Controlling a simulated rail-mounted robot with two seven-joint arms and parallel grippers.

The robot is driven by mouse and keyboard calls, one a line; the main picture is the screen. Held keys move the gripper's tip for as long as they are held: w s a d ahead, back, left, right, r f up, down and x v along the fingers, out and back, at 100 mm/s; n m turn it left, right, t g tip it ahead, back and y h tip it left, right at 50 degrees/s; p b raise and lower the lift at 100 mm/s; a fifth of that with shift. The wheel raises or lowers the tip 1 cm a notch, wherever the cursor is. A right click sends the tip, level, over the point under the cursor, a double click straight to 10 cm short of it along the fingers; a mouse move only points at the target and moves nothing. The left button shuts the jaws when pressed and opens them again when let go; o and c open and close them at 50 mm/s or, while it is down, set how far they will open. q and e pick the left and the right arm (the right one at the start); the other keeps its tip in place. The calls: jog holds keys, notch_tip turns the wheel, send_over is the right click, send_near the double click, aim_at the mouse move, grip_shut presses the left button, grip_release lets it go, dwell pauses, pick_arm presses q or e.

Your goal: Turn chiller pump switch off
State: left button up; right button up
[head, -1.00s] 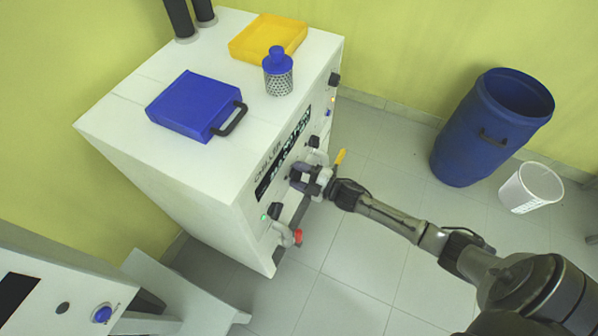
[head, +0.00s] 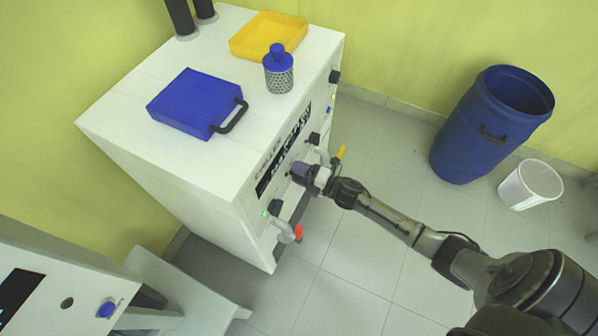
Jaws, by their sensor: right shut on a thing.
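The white chiller (head: 215,195) stands in the left half of the head view, with a dark display and several black knobs on its right-facing panel. My right gripper (head: 298,173) is at this panel, just below the display, its fingers pointing at the panel. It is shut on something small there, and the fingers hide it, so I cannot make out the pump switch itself. A black switch knob (head: 275,208) with a green light beside it sits lower left on the panel. Another black knob (head: 314,138) is to the right of the display. My left gripper is not in view.
A red-handled valve (head: 298,233) and a yellow-handled valve (head: 340,153) stick out near my right gripper. A blue case (head: 190,100), a yellow tray (head: 248,48) and a blue-capped mesh container (head: 279,75) are on top. A blue barrel (head: 470,135) and white bucket (head: 528,185) stand right.

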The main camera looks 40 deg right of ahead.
dwell(0.3)
jog(key=o, duration=0.9)
jog(key=shift+s+d, duration=0.15)
jog(key=shift+s, duration=0.1)
jog(key=p+v, duration=0.2)
jog(key=v, duration=1.1)
jog(key=shift+s+p, duration=0.15)
jog(key=shift+p, duration=0.25)
